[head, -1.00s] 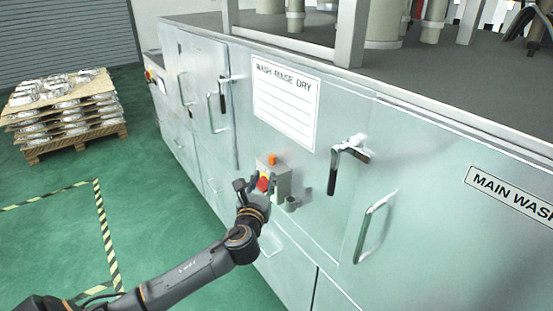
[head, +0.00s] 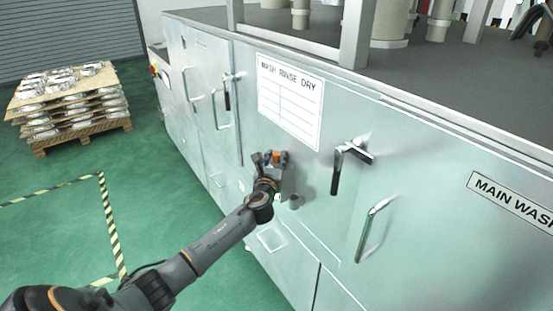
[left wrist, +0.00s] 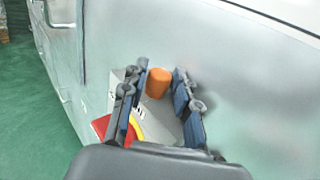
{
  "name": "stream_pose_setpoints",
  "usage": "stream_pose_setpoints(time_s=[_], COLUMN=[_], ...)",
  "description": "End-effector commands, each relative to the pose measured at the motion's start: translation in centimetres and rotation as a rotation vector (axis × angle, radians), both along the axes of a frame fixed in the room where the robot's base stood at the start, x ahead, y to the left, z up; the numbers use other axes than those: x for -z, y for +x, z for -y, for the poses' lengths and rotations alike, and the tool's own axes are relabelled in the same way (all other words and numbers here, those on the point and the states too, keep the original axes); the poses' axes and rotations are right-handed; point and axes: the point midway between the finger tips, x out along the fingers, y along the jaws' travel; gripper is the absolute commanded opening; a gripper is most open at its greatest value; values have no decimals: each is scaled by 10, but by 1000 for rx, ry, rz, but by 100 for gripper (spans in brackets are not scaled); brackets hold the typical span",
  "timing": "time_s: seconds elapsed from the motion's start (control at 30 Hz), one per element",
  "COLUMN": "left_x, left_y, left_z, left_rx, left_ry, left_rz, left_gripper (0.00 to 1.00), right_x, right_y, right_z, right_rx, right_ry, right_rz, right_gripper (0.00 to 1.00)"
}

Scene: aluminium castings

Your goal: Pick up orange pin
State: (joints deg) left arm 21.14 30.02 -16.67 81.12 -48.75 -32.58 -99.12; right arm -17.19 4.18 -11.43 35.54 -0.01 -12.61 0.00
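The orange pin (left wrist: 158,83) stands on top of a grey box (left wrist: 162,118) fixed to the machine's front. In the left wrist view it sits between the finger pads of my left gripper (left wrist: 163,85), with a gap visible on the right side. The gripper is open around the pin. My right gripper is in neither view.
Door handles (head: 336,170) stick out to the right. The steel washer front (head: 420,220) is close behind the gripper. A pallet of castings (head: 70,100) stands far left on open green floor.

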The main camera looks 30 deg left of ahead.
Motion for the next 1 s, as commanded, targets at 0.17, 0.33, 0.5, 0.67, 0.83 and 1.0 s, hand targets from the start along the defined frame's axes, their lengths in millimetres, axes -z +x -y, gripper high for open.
stream_pose_setpoints(time_s=[0.17,0.33,0.5,0.67,0.83,1.0], left_x=[0,0,0,-2,-16,-42], left_y=[0,0,0,0,0,0], left_z=[0,0,0,0,0,0], left_rx=[0,0,0,0,1,1], left_ry=[0,0,0,0,2,3], left_rz=[1,1,1,1,5,6], left_gripper=[30,0,0,0,0,0], right_x=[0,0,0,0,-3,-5], right_y=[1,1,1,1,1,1], right_z=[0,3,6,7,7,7], right_rx=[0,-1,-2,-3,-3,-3], right_ry=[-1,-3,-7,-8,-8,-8], right_rz=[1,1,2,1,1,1], right_gripper=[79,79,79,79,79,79])
